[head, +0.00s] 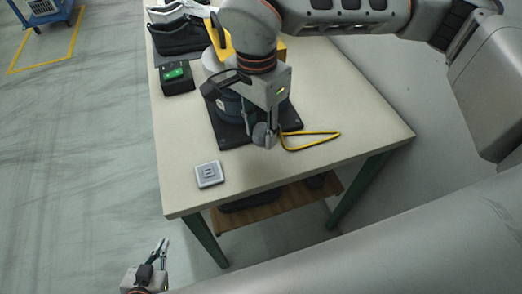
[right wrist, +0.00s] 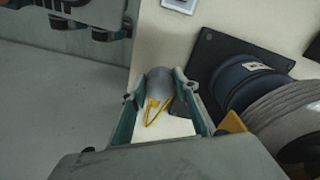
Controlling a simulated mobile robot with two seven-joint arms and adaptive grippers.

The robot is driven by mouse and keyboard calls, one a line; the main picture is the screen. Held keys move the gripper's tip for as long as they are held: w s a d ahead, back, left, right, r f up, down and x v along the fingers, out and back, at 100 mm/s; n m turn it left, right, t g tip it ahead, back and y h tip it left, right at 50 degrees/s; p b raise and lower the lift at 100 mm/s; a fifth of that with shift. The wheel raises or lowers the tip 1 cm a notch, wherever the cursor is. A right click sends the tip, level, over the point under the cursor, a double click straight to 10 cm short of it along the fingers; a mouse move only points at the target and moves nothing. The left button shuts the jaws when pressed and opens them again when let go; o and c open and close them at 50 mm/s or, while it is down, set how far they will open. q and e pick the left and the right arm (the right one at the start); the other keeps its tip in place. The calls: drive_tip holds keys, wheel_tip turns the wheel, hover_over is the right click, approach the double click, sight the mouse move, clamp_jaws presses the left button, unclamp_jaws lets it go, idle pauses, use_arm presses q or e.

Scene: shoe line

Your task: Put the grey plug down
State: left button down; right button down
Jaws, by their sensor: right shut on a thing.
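The grey plug (head: 260,134) is a rounded grey piece held between the fingertips of my right gripper (head: 263,136), low over the front part of the table. A yellow cord (head: 325,134) runs from it in a bent loop to the right. In the right wrist view the plug (right wrist: 158,82) sits between both fingers of the right gripper (right wrist: 154,85), with yellow cord (right wrist: 152,112) below it. Whether the plug touches the table cannot be told. My left gripper (head: 162,246) hangs empty beyond the table's front left corner, its fingers apart.
A square pale socket plate (head: 209,174) lies near the front left edge of the table (head: 350,110). A blue reel (right wrist: 240,84) stands on a black base plate (head: 232,134). The right side is clear.

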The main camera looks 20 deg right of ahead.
sight(259, 128)
wheel_tip(259, 128, down, 4)
drive_tip(key=shift+f, duration=2.2)
drive_tip(key=c, duration=1.5)
unclamp_jaws()
drive_tip(key=shift+f, duration=0.1)
drive_tip(key=shift+r, duration=0.35)
drive_tip(key=r, duration=1.1)
drive_tip(key=shift+a+r, duration=0.2)
drive_tip(key=shift+r, duration=0.15)
